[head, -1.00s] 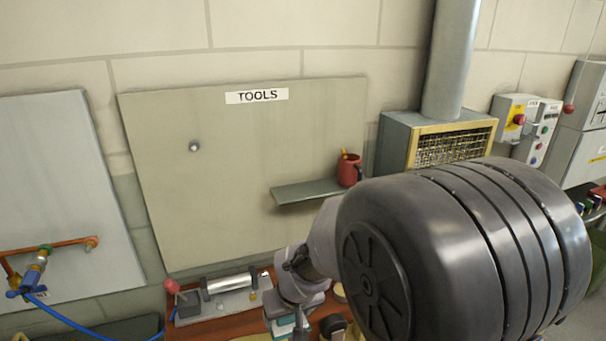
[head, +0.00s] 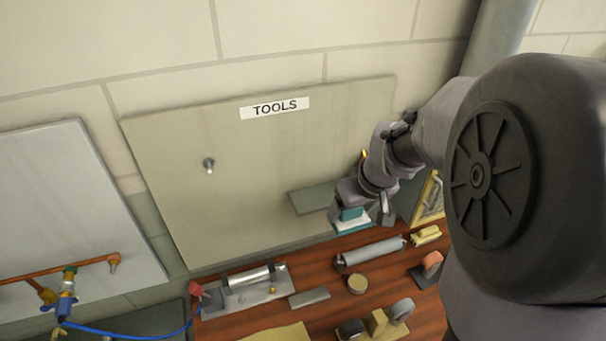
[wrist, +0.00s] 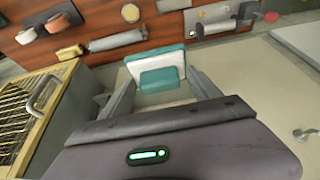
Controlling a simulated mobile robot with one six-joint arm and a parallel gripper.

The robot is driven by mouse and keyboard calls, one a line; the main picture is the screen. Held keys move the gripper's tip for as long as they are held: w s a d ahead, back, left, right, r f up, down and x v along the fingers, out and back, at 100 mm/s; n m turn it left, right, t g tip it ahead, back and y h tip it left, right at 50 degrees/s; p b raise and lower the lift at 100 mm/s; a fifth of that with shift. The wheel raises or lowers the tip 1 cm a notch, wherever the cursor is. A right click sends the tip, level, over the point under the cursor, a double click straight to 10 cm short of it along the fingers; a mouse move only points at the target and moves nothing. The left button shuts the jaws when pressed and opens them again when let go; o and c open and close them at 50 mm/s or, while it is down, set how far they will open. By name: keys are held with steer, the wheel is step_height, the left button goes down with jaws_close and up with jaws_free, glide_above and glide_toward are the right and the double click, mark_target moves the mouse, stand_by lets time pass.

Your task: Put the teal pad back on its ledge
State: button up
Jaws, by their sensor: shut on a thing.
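The teal pad (head: 352,222) is held in my gripper (head: 362,215), just right of the ledge and above the bench. In the wrist view the pad (wrist: 157,58) shows a pale face with teal edges, and a teal block on it sits between the two fingers (wrist: 163,90). The grey-green ledge (head: 311,199) sticks out from the tools board; its left part shows bare, and its right end is hidden behind my gripper. I cannot tell whether the pad touches the ledge.
The TOOLS board (head: 180,170) carries a peg (head: 208,165). The red mug seen earlier is hidden behind my arm. Below, the wooden bench (head: 325,318) holds a grey roller (head: 370,252), a round tin (head: 357,284) and a clamp fixture (head: 247,289). A yellow-framed grille (head: 429,200) stands right.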

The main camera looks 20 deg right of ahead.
steer(key=w+p, duration=0.1)
steer(key=w, duration=0.3)
steer(key=w+a+p, duration=0.1)
steer(key=w, duration=0.4)
steer(key=w+a+f+p, duration=0.1)
steer(key=w, duration=0.4)
steer(key=shift+w+f, duration=0.2)
steer(key=shift+w, duration=0.2)
step_height(320, 180, down, 3)
steer(key=shift+r, duration=0.1)
steer(key=shift+w+f, duration=0.15)
steer(key=shift+f, duration=0.2)
steer(key=shift+f, duration=0.15)
steer(key=o, duration=1.3)
